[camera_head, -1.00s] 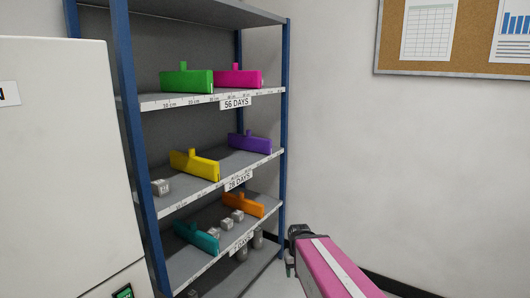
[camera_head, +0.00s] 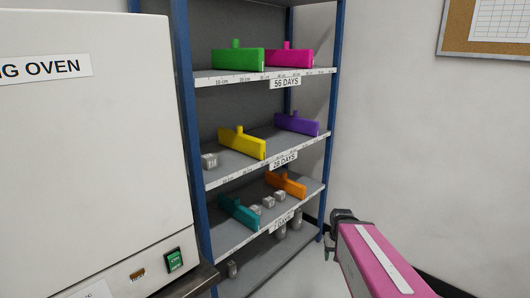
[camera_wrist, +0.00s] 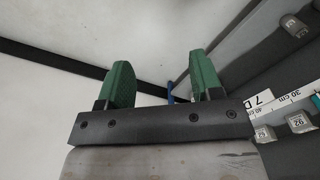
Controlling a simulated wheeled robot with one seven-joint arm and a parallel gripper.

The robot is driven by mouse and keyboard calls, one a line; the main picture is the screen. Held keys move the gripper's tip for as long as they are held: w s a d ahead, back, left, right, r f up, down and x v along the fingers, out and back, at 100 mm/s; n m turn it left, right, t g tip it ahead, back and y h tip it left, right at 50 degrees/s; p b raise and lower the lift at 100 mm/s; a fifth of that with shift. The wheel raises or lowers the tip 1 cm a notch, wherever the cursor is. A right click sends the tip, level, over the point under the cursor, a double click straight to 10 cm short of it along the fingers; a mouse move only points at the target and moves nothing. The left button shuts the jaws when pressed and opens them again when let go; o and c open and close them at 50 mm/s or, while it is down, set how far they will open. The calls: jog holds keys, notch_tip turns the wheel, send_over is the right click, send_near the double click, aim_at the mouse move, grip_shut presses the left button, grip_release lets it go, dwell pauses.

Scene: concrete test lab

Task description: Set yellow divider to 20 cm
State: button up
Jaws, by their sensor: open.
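The yellow divider (camera_head: 242,144) stands on the middle shelf (camera_head: 222,171), labelled 28 DAYS, in the head view. A grey cube (camera_head: 209,161) sits just left of it, and the purple divider (camera_head: 297,124) stands to its right. The shelf edge carries a scale too small to read by the yellow divider. My gripper (camera_head: 335,254) is at the lower right, low and to the right of the rack, well apart from the yellow divider. In the wrist view its green fingers (camera_wrist: 160,85) are apart with nothing between them.
Green (camera_head: 238,58) and pink (camera_head: 289,58) dividers stand on the top shelf. Teal (camera_head: 239,211) and orange (camera_head: 286,184) dividers stand on the lower shelf with several cubes. A white oven (camera_head: 90,150) borders the rack at left; a bare wall (camera_head: 400,150) is at right.

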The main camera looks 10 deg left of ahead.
dwell(0.5)
jog(key=n+t+y, duration=1)
jog(key=t+y, duration=0.1)
jog(key=y, duration=0.3)
send_near(258, 144)
jog(key=w+f, duration=0.1)
jog(key=w, duration=0.1)
jog(key=x, duration=1)
jog(key=shift+w+a, duration=0.1)
jog(key=shift+w, duration=0.05)
